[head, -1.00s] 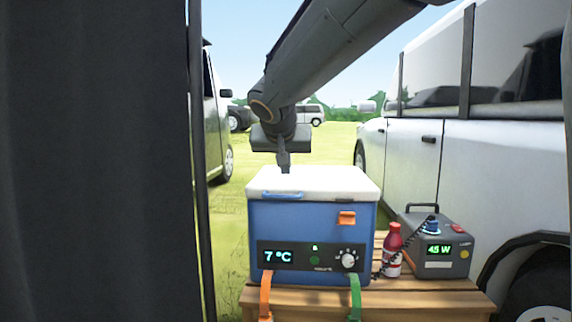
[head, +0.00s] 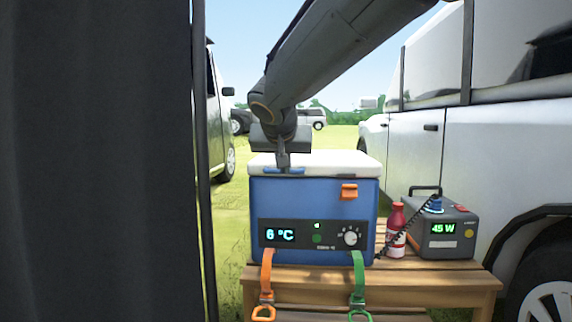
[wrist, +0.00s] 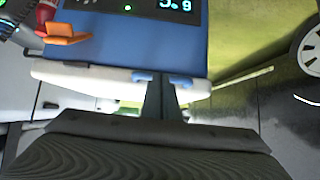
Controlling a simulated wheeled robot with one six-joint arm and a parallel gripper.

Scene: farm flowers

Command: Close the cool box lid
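The cool box (head: 315,202) is blue and stands on a wooden bench. Its white lid (head: 340,163) lies down flat over the box, with no gap that I can make out at the front. A blue handle (head: 298,171) sits on the lid's front edge. My gripper (head: 283,164) points down at this handle, its fingers together. In the wrist view my gripper (wrist: 166,92) covers the middle of the handle, whose ends (wrist: 180,82) show on both sides. Whether the fingers touch or grasp the handle is hidden. An orange latch (head: 349,191) is on the box front.
Orange (head: 267,272) and green (head: 358,276) straps hang down the front. A red bottle (head: 396,228) and a grey power unit (head: 440,228) stand right of the box on the bench (head: 420,285). A white vehicle (head: 480,160) is at right, a dark curtain (head: 95,160) at left.

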